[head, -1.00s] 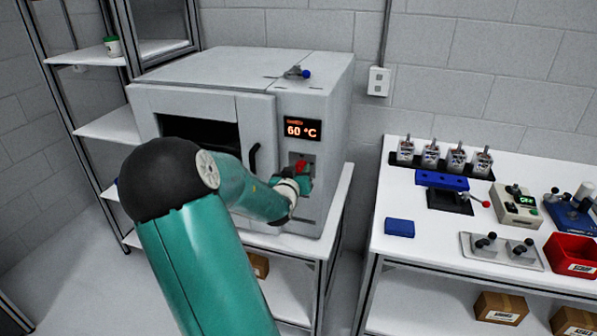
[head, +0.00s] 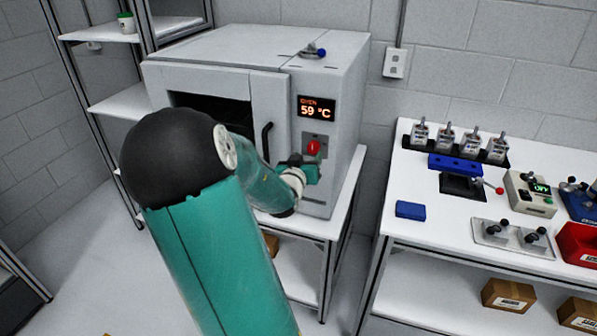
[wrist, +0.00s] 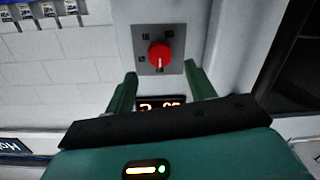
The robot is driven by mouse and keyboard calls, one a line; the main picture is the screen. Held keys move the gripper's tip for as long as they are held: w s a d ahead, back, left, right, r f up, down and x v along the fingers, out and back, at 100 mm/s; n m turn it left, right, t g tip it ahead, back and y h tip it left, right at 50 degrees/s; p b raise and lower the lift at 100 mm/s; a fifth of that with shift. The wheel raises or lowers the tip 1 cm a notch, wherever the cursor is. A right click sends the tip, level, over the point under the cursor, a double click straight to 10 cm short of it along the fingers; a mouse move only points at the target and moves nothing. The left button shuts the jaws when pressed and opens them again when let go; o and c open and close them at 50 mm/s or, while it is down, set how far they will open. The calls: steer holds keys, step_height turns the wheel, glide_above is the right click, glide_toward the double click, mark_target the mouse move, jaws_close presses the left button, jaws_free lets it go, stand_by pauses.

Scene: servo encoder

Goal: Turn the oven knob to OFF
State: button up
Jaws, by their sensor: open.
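The oven (head: 240,55) stands on a white bench, with its red knob (head: 313,148) on a grey plate below the display. In the wrist view the red knob (wrist: 159,52) is seen face on, upside down, with a white mark pointing toward the display side. Small labels around it are too small to read. My gripper (head: 310,168) is at the panel just below the knob. In the wrist view my gripper (wrist: 160,74) is open, its two green fingers apart and empty, the knob clear beyond the tips.
The oven display (head: 316,108) reads 59 °C. A black door handle (head: 267,144) is left of the knob. A blue-knobbed lever (head: 320,53) sits on the oven top. A white bench (head: 425,208) with several devices stands to the right, beyond a gap.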

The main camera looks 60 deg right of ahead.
steer(key=f+v, duration=0.1)
steer(key=v, duration=0.7)
steer(key=shift+a+r, duration=0.45)
steer(key=w+a+r+n+t+y, duration=0.15)
steer(key=w+a+y, duration=0.3)
steer(key=a, duration=0.45)
steer(key=w+a+n+t+y, duration=0.35)
steer(key=w+a, duration=0.25)
steer(key=a, duration=0.2)
steer(key=w+a+n+t+y, duration=0.2)
steer(key=w+a+y, duration=0.3)
steer(key=a, duration=0.4)
steer(key=s+a+r+n+g+y, duration=0.1)
steer(key=s+a+r+n+g, duration=0.1)
steer(key=s+a, duration=0.5)
steer(key=s+a+r+n+g+y, duration=0.2)
steer(key=s+a+n, duration=0.2)
steer(key=s+a, duration=0.3)
steer(key=a, duration=0.4)
steer(key=shift+r+g, duration=0.3)
